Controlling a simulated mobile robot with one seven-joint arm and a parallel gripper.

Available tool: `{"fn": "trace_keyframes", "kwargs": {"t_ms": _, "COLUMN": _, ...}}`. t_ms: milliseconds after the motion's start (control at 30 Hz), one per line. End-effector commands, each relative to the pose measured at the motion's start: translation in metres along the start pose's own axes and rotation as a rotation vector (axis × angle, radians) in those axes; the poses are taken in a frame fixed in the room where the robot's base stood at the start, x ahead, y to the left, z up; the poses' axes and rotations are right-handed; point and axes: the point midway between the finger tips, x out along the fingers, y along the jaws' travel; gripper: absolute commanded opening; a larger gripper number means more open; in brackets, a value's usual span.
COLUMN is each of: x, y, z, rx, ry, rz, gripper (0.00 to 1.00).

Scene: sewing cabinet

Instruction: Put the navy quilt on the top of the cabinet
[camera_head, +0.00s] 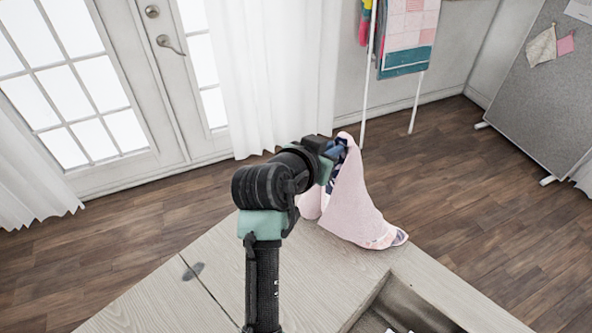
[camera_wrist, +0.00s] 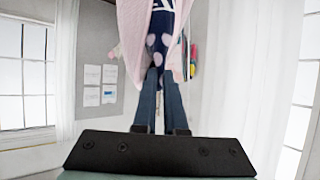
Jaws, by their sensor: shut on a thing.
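The quilt (camera_head: 357,203) shows a pale pink side, with navy patches near my gripper and a patterned lower edge. In the wrist view, the navy quilt (camera_wrist: 162,22) has pink dots and a pale pink fold at its left. My gripper (camera_head: 338,150) is shut on the bunched upper part of the quilt, at the far edge of the cabinet top (camera_head: 165,300). It also shows in the wrist view (camera_wrist: 160,75). The cloth hangs down at the cabinet's far corner. I cannot tell how much of it touches the top. My arm hides part of the top.
An open recess (camera_head: 405,300) lies in the cabinet at the lower right. A white rack (camera_head: 368,85) with hanging quilts stands by the back wall. A grey board (camera_head: 545,95) stands at the right. White curtains (camera_head: 275,75) and glazed doors are at the left. Wooden floor surrounds the cabinet.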

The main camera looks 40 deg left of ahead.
Motion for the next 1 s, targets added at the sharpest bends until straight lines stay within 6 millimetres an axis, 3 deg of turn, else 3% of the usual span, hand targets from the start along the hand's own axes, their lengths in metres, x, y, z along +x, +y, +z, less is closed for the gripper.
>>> {"fn": "trace_keyframes", "kwargs": {"t_ms": 100, "x": -0.004, "y": -0.011, "z": 0.026, "rx": -0.002, "ry": -0.001, "rz": -0.003, "gripper": 0.0}}
{"fn": "trace_keyframes", "kwargs": {"t_ms": 1000, "x": -0.043, "y": -0.087, "z": 0.184, "rx": -0.003, "ry": 0.0, "rz": -0.003, "gripper": 0.0}}
